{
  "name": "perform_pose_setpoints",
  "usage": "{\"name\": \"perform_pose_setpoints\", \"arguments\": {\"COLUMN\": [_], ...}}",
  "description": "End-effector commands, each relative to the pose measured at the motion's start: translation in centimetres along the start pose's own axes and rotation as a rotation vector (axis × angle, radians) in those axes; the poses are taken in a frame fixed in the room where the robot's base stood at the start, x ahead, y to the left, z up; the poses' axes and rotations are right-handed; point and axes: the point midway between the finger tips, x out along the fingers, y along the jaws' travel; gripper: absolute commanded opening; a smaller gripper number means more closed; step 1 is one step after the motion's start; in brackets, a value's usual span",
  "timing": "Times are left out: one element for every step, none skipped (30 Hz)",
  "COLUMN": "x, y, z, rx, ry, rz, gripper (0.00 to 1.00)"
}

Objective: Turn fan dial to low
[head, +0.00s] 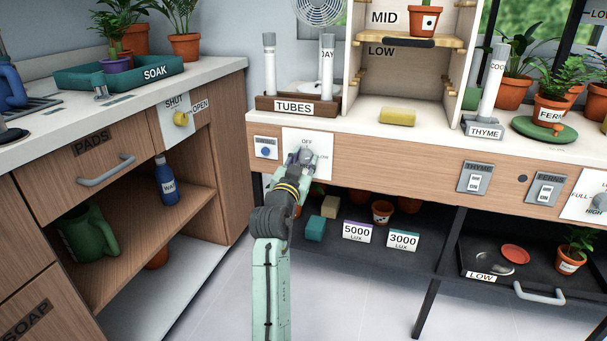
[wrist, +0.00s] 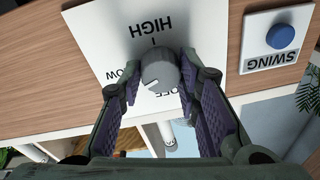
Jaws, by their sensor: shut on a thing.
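The fan dial (wrist: 158,68) is a round grey knob on a white plate (wrist: 115,40). In the wrist view the plate's lettering is upside down: HIGH is above the knob, LOW at its left, OFF below it. A short white mark shows on the knob's lower part; I cannot tell exactly which label it points to. My gripper (wrist: 158,77) has a fingertip on each side of the knob and is shut on it. In the head view my gripper (head: 301,157) covers the knob, with OFF above it and LOW at its right.
A SWING plate with a blue button (wrist: 281,36) is beside the dial plate; it also shows in the head view (head: 265,151). The TUBES rack (head: 270,104) stands on the bench above. A lower shelf with pots and LUX boxes (head: 357,233) lies below.

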Motion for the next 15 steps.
{"name": "perform_pose_setpoints", "arguments": {"x": [-0.08, -0.07, -0.06, -0.06, -0.06, -0.06, -0.06, -0.05, -0.03, -0.03, -0.03, -0.03, -0.03, -0.03, -0.02], "y": [-0.02, 0.01, 0.06, 0.04, 0.00, -0.04, -0.02, 0.01, 0.04, 0.04, 0.02, -0.01, -0.02, -0.02, 0.00], "z": [0.49, 0.48, 0.48, 0.47, 0.43, 0.38, 0.37, 0.37, 0.35, 0.32, 0.29, 0.26, 0.25, 0.25, 0.24], "rx": [0.040, 0.066, 0.097, 0.119, 0.141, 0.168, 0.188, 0.205, 0.228, 0.243, 0.259, 0.275, 0.288, 0.299, 0.311], "ry": [0.004, 0.005, 0.006, 0.007, 0.008, 0.010, 0.011, 0.012, 0.013, 0.013, 0.014, 0.015, 0.015, 0.016, 0.016], "rz": [0.001, 0.003, 0.007, 0.008, 0.009, 0.011, 0.013, 0.015, 0.018, 0.019, 0.020, 0.021, 0.022, 0.023, 0.025], "gripper": [0.03, 0.03, 0.03, 0.03, 0.03, 0.03, 0.03, 0.03, 0.03, 0.03, 0.03, 0.03, 0.03, 0.02, 0.02]}}
